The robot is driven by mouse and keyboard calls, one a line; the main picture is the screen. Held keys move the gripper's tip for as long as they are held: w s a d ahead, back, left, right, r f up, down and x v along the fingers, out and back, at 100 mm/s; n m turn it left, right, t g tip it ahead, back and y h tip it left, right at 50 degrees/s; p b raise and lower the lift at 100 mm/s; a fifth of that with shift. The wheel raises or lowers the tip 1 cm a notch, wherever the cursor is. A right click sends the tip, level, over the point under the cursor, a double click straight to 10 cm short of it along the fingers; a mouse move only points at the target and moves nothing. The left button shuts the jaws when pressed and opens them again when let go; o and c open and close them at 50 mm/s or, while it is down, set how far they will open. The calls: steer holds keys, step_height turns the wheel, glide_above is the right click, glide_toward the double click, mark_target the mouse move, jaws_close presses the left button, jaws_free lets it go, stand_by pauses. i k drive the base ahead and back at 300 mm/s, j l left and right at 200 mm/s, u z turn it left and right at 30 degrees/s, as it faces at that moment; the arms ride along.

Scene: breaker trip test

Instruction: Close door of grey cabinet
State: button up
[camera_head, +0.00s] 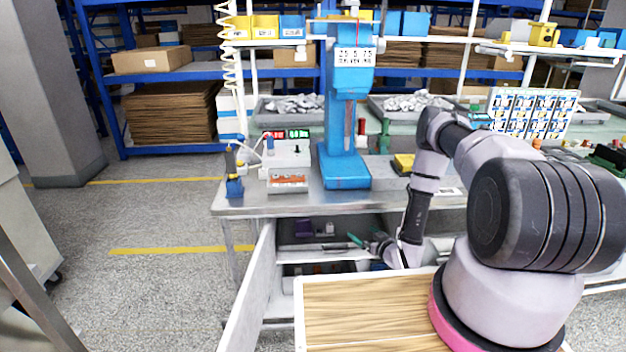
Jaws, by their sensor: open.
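The grey cabinet (312,256) stands under the workbench, with its shelves and inside in view. Its pale grey door (252,282) stands open on the left, swung out toward me and seen nearly edge-on. My gripper (352,242) is in front of the cabinet opening, to the right of the door and apart from it. It points left, is open, and appears to hold nothing. The wooden-topped surface in front and my arm hide the lower and right parts of the cabinet.
The workbench (258,202) above carries a blue press (345,165), a white meter box (288,160) and a blue bottle (234,186). A wooden-topped surface (365,310) lies close in front. Grey floor (150,225) left of the door is clear.

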mark_target(243, 327)
steer(key=k+l, duration=0.25)
steer(key=k, duration=0.2)
steer(key=k+l, duration=0.2)
steer(key=k, duration=0.3)
